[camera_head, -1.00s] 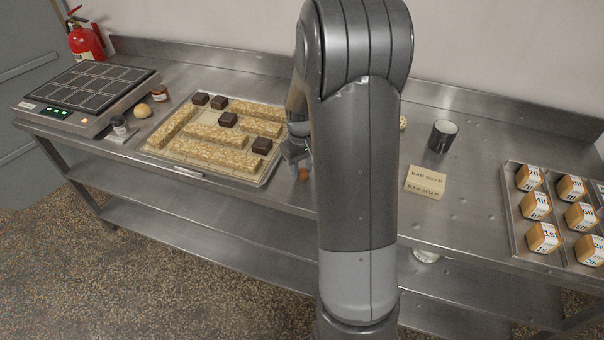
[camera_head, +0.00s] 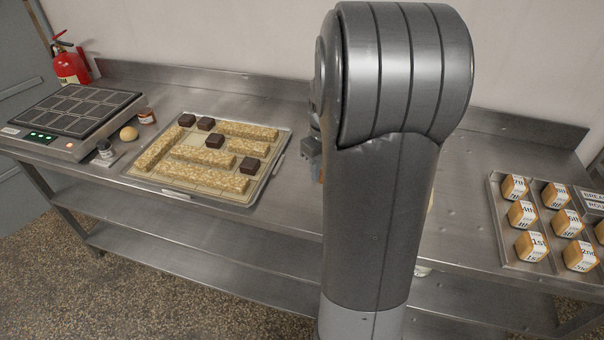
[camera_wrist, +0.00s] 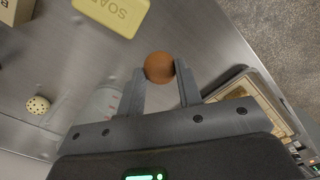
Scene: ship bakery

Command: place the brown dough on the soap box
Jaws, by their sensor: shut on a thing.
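The brown dough (camera_wrist: 159,67) is a small round ball, held between the fingertips of my gripper (camera_wrist: 160,72) in the wrist view. The soap box (camera_wrist: 112,14) is pale yellow with SOAP lettering. It lies on the steel table at the top of the wrist view, cut by the frame edge, just beyond the dough and a little left of it, apart from it. In the head view my arm hides the soap box and most of my gripper; a sliver of brown shows beside the arm.
A tray (camera_head: 262,178) of pale bars and dark blocks lies left of my arm. A tray (camera_head: 508,258) of labelled cubes stands right. The wrist view shows a dotted pale ball (camera_wrist: 38,105), a clear marked vessel (camera_wrist: 104,101) and a partly cut-off box (camera_wrist: 14,12).

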